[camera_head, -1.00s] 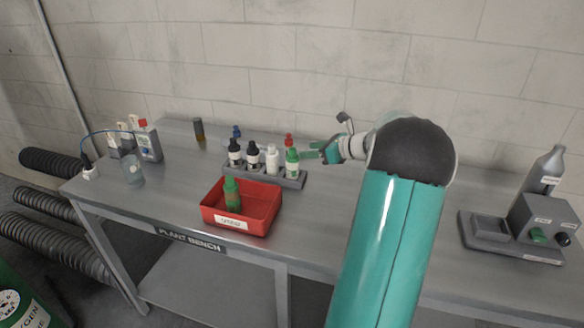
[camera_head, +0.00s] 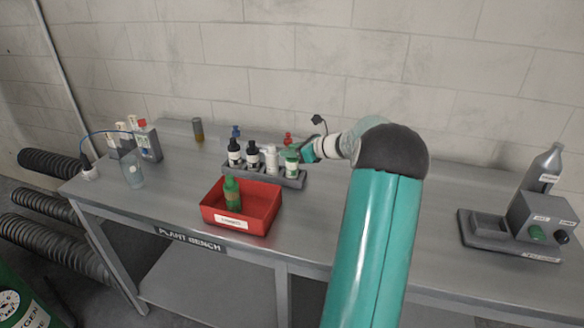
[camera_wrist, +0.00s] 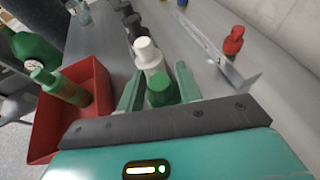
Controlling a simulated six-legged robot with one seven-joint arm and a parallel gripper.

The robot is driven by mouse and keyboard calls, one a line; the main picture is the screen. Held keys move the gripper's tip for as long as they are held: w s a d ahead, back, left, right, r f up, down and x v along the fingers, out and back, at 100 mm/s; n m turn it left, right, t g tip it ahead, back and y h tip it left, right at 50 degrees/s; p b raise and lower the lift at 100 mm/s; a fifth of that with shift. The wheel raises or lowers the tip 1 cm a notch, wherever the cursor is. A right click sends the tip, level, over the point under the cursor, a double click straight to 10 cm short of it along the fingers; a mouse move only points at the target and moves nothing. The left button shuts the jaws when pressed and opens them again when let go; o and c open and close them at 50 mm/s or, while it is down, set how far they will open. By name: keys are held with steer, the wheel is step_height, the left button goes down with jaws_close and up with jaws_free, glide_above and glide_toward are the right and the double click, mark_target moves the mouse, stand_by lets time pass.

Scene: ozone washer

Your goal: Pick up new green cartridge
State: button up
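The green-capped cartridge (camera_head: 291,169) stands upright at the right end of a grey rack (camera_head: 240,171) on the bench. My gripper (camera_head: 302,152) reaches it from the right at cap height. In the wrist view, the green cap (camera_wrist: 160,88) lies between the two teal fingers of my gripper (camera_wrist: 159,86). A gap shows on each side of the cap, so the fingers look open. The cartridge's lower body is hidden in the wrist view. Another green bottle (camera_head: 232,194) stands in the red tray (camera_head: 262,209).
A white bottle (camera_head: 271,158) stands close beside the green cartridge, with dark bottles (camera_head: 234,152) farther left. A small red-capped item (camera_head: 288,138) is behind the rack. A grey device (camera_head: 540,217) sits at the right; the bench between is clear.

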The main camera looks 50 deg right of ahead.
jaws_close()
steer(key=shift+r, duration=0.1)
